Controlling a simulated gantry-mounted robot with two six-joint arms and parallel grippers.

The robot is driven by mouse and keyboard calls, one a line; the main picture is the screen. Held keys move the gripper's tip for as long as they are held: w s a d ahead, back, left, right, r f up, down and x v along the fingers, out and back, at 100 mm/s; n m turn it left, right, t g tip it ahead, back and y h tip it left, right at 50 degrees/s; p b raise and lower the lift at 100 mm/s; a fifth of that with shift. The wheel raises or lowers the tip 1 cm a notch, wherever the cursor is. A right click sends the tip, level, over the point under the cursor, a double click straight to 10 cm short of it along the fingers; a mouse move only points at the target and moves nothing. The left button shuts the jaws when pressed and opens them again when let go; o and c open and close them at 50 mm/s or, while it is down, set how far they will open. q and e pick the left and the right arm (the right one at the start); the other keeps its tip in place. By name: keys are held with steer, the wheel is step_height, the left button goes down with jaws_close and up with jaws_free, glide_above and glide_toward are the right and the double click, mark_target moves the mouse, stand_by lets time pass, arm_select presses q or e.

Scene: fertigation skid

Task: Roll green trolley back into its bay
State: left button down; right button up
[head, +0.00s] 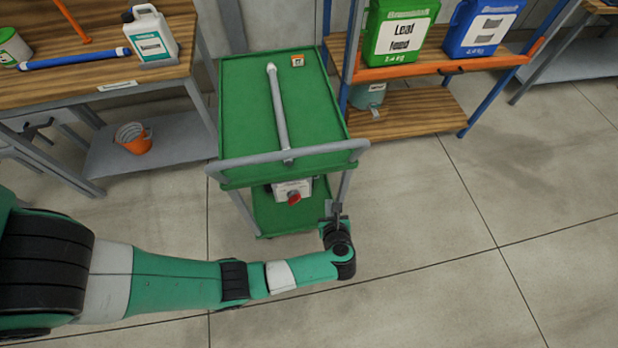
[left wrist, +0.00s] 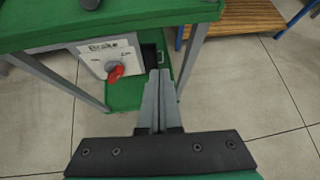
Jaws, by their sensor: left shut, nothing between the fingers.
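The green trolley (head: 245,110) stands between the wooden bench on the left and the shelf rack on the right. Its grey push handle (head: 290,158) runs across the near side, and a grey pipe (head: 277,105) lies on its top tray. A white brake box with a red knob (head: 293,197) sits under the top tray; the left wrist view shows the "Brake" label and the red knob (left wrist: 115,74). My left gripper (head: 335,211) is shut and empty, at the trolley's near right corner, just right of the knob; its fingers (left wrist: 160,88) look apart from it. My right gripper is not in view.
The left bench (head: 95,70) holds a white jug (head: 150,38) and a blue pipe (head: 75,59); an orange cup (head: 133,138) stands on its lower shelf. The right rack (head: 440,62) carries green and blue containers. The floor right of the trolley is clear.

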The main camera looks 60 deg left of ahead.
arm_select(q)
steer(key=s+f+g, duration=0.2)
steer(key=s+f, duration=0.1)
steer(key=s, duration=0.1)
steer(key=b, duration=0.5)
glide_toward(309, 188)
steer(key=shift+n+h, duration=0.3)
steer(key=shift+n, duration=0.1)
steer(key=shift+a+r+x, duration=0.15)
steer(key=shift+x, duration=1.25)
steer(key=shift+a+r+x, duration=0.1)
steer(key=shift+r+x, duration=0.05)
steer(key=shift+x, duration=1.3)
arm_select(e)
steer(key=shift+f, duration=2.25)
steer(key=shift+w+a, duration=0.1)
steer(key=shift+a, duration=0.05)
